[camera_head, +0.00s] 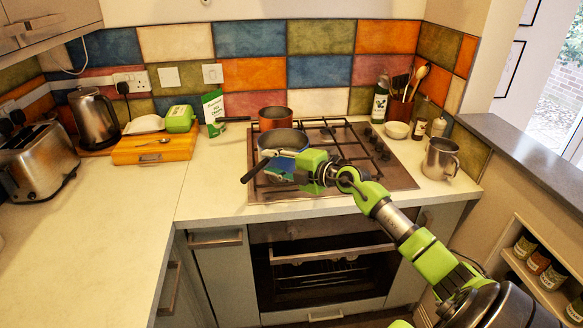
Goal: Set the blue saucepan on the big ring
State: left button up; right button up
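The blue saucepan (281,173) has a dark interior and a black handle that points to the lower left. It is over the front left of the gas hob (390,182). A gap between pan and hob is hard to judge. My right gripper (272,157) reaches in from the right, its fingers across the pan's near side at the root of the handle; it appears shut on the pan. The pan and gripper hide the hob's front left part, so I cannot tell which ring is the big one. My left gripper is not in view.
An orange pan (275,117) stands at the hob's back left. A white bowl (397,130), bottles, a utensil holder (400,109) and a metal mug (440,158) stand right of the hob. The worktop (215,180) left of the hob is clear near the front.

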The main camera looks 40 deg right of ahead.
jog(key=b+v, duration=0.1)
jog(key=v, duration=0.8)
jog(key=a+f+m+t+y, duration=0.25)
jog(key=a+f+m, duration=0.35)
jog(key=a, duration=0.6)
jog(key=s+f+m+g+h, duration=0.2)
jog(key=s+f+m, duration=0.15)
jog(key=f, duration=0.95)
jog(key=s+f+m+g+h, duration=0.25)
jog(key=s+f, duration=0.25)
jog(key=f, duration=0.8)
jog(key=s+f+m+g+h, duration=0.2)
jog(key=s+f+m, duration=0.15)
jog(key=f, duration=0.95)
jog(key=s+a+f+m+g, duration=0.1)
jog(key=s+a+f+g, duration=0.15)
jog(key=s+f, duration=0.6)
jog(key=s+a+f+g, duration=0.2)
jog(key=s+f+g, duration=0.1)
jog(key=s+f, duration=0.6)
jog(key=s+a+f+g, duration=0.2)
jog(key=s+f, duration=0.1)
jog(key=s, duration=0.7)
jog(key=s+a+f+g, duration=0.2)
jog(key=s+a+f, duration=0.1)
jog(key=s, duration=0.7)
jog(key=shift+a+m+y, duration=0.2)
jog(key=shift+m+y, duration=0.1)
jog(key=shift+m, duration=0.15)
jog(key=shift+g, duration=0.25)
